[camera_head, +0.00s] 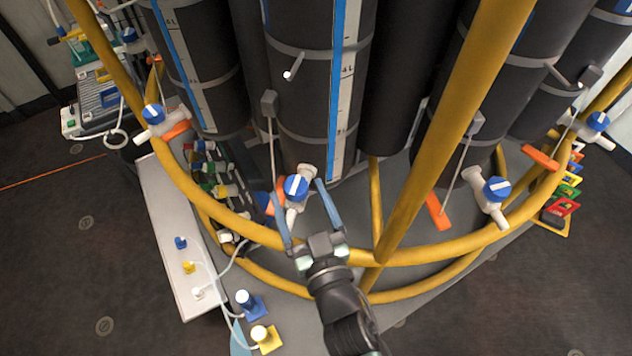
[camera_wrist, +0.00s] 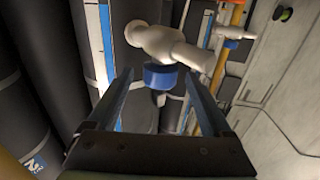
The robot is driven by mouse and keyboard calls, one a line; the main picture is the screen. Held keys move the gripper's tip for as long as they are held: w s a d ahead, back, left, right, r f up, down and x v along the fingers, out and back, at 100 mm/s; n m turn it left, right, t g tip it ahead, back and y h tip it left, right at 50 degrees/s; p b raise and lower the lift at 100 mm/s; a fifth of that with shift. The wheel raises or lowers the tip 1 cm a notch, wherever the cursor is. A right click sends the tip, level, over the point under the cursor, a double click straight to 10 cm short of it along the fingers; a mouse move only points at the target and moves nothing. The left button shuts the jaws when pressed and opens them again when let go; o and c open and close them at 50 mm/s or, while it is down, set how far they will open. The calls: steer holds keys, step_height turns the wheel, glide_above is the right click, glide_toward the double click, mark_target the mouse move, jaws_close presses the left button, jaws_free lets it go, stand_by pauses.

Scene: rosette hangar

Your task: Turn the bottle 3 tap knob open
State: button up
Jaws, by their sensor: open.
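A white tap with a blue knob (camera_head: 296,187) sits low in front of a dark central bottle (camera_head: 300,110). The knob has a white bar across its face. My gripper (camera_head: 295,190) is open, with one finger on each side of this knob. In the wrist view, the blue knob (camera_wrist: 160,76) lies between the two fingertips (camera_wrist: 159,75), under the white tap body (camera_wrist: 162,45). Gaps show beside the knob there. I cannot tell for sure whether either finger touches it.
A yellow ring rail (camera_head: 230,225) curves around the bottles, under my gripper. Similar blue-knobbed taps stand at left (camera_head: 153,113), right (camera_head: 497,188) and far right (camera_head: 598,121). A white panel (camera_head: 165,215) with small plugs lies at left. Orange handles (camera_head: 437,212) hang near the bottles.

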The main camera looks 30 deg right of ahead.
steer(key=s+a+b, duration=0.1)
steer(key=s+b, duration=0.1)
steer(key=s, duration=0.8)
steer(key=shift+s+a, duration=0.15)
steer(key=shift+a, duration=0.1)
